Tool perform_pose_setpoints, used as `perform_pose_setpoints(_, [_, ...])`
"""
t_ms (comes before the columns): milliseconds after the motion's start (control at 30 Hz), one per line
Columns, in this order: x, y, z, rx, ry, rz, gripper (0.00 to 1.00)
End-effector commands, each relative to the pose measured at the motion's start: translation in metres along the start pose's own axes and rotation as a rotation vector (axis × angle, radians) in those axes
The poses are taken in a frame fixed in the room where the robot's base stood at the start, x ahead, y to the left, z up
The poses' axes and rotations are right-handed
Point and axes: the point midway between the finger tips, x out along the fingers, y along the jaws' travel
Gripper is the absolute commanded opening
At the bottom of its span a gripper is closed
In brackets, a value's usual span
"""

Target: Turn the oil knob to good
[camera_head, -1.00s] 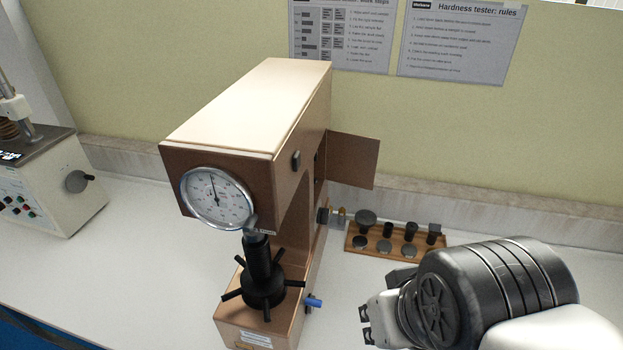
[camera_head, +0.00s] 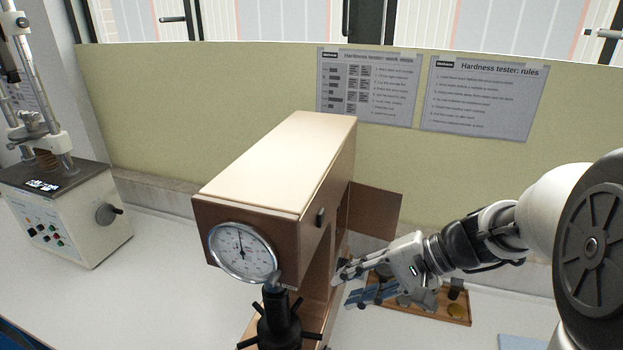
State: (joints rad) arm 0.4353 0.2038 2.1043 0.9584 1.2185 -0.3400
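The hardness tester (camera_head: 275,160) is a copper-brown machine with a cream top and a round dial gauge (camera_head: 243,252) on its front. A small black knob (camera_head: 320,217) sits high on its right side; I cannot tell whether this is the oil knob, and no "good" mark is readable. My gripper (camera_head: 346,284) is open beside the right side of the tester, lower than this knob and right of it. Its fingers point left toward the tester body, with nothing visible between them. I cannot tell whether a fingertip touches anything. The gripper hides part of the lower side.
An open brown door panel (camera_head: 375,210) stands out behind my gripper. A wooden rack (camera_head: 455,312) of accessories lies partly hidden under my arm. A black handwheel (camera_head: 278,325) is below the dial. Another machine (camera_head: 80,215) stands at left. The bench between the machines is clear.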

Motion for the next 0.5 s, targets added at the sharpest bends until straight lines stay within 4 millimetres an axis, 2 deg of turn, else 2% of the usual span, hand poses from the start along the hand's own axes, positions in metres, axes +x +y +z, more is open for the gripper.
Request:
perform_pose_setpoints(33, [-0.002,0.001,-0.021,0.051,0.002,-0.063,0.31])
perform_pose_setpoints(167, [-0.009,0.002,-0.073,0.152,0.029,-0.233,0.31])
perform_pose_setpoints(300, [-0.021,0.015,-0.128,0.246,0.082,-0.406,0.31])
perform_pose_setpoints(400, [-0.030,0.027,-0.159,0.293,0.123,-0.501,0.31])
perform_pose_setpoints(500, [-0.037,0.037,-0.179,0.322,0.154,-0.566,0.31])
